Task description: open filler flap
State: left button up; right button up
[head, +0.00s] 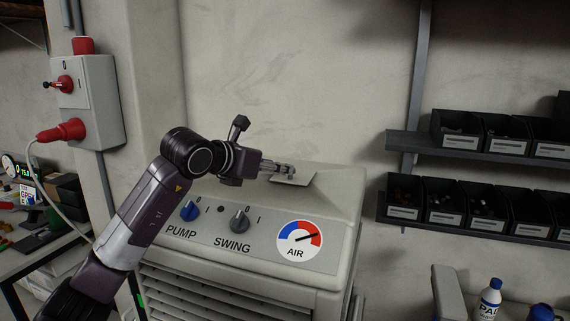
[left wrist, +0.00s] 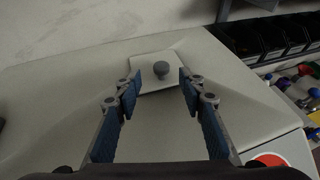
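The filler flap is a pale square plate (left wrist: 155,80) on top of the cooler, with a round grey knob (left wrist: 162,69) on it. It also shows in the head view as a light plate (head: 296,180), partly behind my gripper. My left gripper (head: 289,170) is over the flap. In the left wrist view its two fingers (left wrist: 159,85) are apart, one on each side of the plate, with the knob between and slightly beyond the tips. The flap appears to lie flat on the top. My right gripper is not in view.
The cooler's front panel (head: 262,253) has a PUMP knob (head: 190,210), a SWING knob (head: 240,219) and an AIR gauge (head: 299,239). A wall switch box with a red plug (head: 62,131) is at left. Shelves with black bins (head: 462,133) are at right.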

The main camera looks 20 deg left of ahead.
aim_at(294, 170)
pick_arm(q)
jog(key=x, duration=0.3)
jog(key=shift+w+d+f+p, duration=0.1)
jog(key=shift+w+d+p, duration=0.05)
jog(key=shift+p, duration=0.2)
jog(key=shift+w+d+f, duration=0.15)
jog(key=shift+w+f, duration=0.15)
jog(key=shift+w, duration=0.25)
grip_shut()
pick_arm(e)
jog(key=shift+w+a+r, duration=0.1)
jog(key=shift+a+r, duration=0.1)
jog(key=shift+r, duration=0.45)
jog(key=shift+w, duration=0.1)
